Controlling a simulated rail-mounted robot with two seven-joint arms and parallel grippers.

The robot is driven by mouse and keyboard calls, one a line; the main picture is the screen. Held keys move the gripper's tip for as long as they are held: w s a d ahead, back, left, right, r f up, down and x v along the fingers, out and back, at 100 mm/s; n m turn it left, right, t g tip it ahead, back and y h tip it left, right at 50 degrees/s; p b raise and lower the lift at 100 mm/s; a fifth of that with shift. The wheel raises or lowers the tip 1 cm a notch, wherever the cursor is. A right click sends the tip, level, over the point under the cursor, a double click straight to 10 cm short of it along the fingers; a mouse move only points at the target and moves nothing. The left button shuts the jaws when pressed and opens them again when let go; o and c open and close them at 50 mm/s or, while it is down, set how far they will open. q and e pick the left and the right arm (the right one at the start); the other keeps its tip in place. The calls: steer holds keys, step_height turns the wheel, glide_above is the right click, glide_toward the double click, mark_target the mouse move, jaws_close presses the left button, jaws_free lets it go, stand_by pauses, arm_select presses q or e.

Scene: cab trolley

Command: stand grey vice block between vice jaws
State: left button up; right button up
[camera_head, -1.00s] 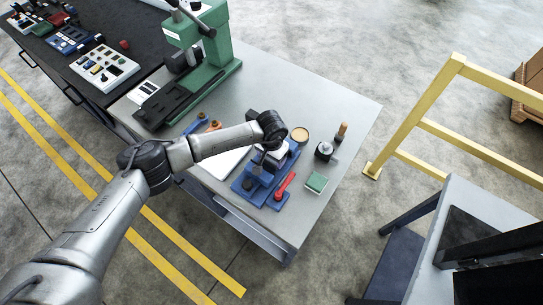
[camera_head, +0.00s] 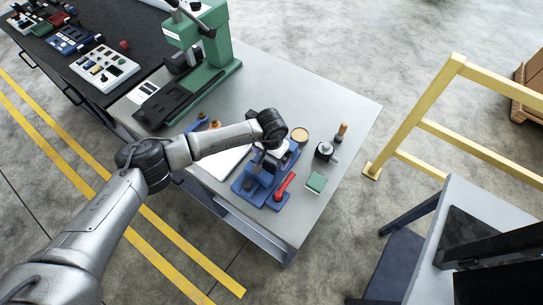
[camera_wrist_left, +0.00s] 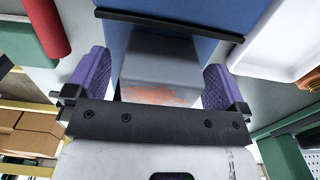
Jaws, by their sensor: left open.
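The blue vice (camera_head: 247,187) with its red handle (camera_head: 284,186) is on the grey worktable, under my left gripper (camera_head: 270,153). It also shows as a blue body in the left wrist view (camera_wrist_left: 190,18), with a dark jaw bar (camera_wrist_left: 168,23) across it. The grey vice block (camera_wrist_left: 158,55), with an orange-brown worn patch, lies between the two purple fingers of my left gripper (camera_wrist_left: 158,82). The fingers are open, with narrow gaps beside the block. I cannot tell whether the block rests on the vice. My right gripper is not in view.
A green press (camera_head: 222,45) stands at the back left of the table. A round tan-topped tin (camera_head: 300,135), a dark fixture (camera_head: 324,150), a wooden-handled tool (camera_head: 341,131) and a green block (camera_head: 316,182) stand right of the vice. A yellow rail (camera_head: 415,115) is farther right.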

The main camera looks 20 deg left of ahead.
arm_select(q)
step_height(320, 180, up, 13)
steer(key=shift+b, duration=0.35)
